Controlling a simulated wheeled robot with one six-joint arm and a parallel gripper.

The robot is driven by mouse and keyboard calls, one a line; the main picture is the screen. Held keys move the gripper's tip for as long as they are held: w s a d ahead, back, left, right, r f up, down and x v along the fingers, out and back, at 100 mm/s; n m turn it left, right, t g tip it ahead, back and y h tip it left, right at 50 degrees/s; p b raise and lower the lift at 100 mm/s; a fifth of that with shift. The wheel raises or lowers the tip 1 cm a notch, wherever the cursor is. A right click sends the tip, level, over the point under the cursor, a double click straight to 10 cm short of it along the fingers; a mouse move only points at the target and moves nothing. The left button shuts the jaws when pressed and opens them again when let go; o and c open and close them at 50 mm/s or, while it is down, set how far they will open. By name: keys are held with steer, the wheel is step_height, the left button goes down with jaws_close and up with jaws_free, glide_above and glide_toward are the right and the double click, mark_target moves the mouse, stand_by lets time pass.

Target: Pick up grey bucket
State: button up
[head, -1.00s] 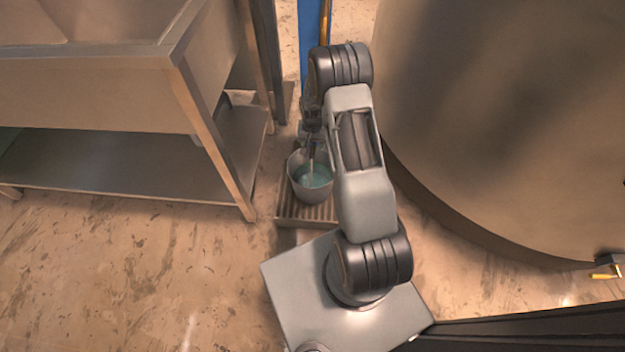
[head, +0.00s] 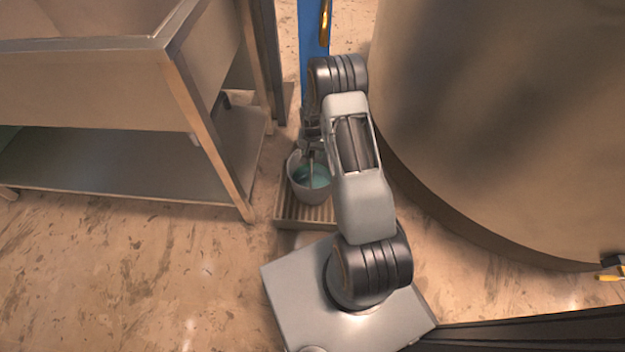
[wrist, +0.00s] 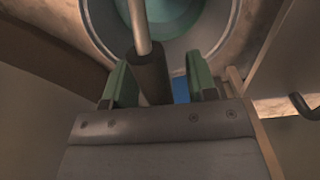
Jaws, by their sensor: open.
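The grey bucket (head: 311,195) stands upright on a slatted platform (head: 298,216) and holds teal liquid. Its rim and inside fill the top of the wrist view (wrist: 203,42). A pale rod with a dark grip (wrist: 150,78) rises from the bucket; I cannot tell whether it is the bucket's handle. My gripper (wrist: 160,64) is open, with its two green fingers on either side of the dark grip. In the head view my gripper (head: 311,143) is above the bucket's far side, partly hidden by my arm. Contact with the grip cannot be made out.
A metal sink table (head: 150,75) with a lower shelf (head: 120,160) stands left of the bucket. A large curved tank (head: 500,120) closes off the right side. A blue post (head: 312,60) stands behind. The floor at front left is clear.

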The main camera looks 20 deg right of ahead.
steer(key=shift+f, duration=0.15)
stand_by(0.3)
jaws_close()
stand_by(1.1)
steer(key=shift+w+r, duration=0.2)
